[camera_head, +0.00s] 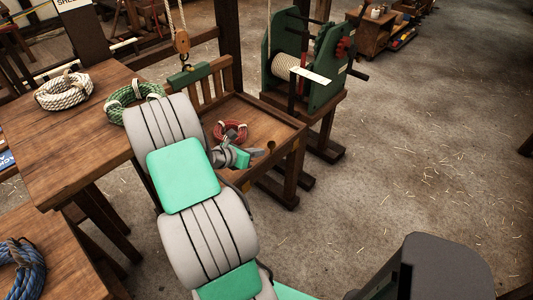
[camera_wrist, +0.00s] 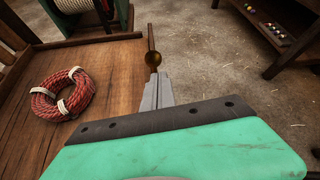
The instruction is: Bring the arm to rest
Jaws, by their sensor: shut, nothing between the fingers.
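My gripper (camera_head: 256,153) is above the right part of a low wooden bench with a raised edge (camera_head: 272,112), at the end of my outstretched grey and green arm. In the wrist view its fingers (camera_wrist: 157,90) are together with nothing between them. A red rope coil with pale ties (camera_head: 230,131) lies on the bench beside the gripper, apart from it. The coil also shows at the left of the wrist view (camera_wrist: 62,94). My arm hides part of the bench and of the table at left.
A green winch with pale rope (camera_head: 310,60) stands behind the bench. A white coil (camera_head: 64,91) and a green coil (camera_head: 128,97) lie on the left table (camera_head: 70,136). A blue coil (camera_head: 22,265) is at lower left. A pulley (camera_head: 182,42) hangs overhead.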

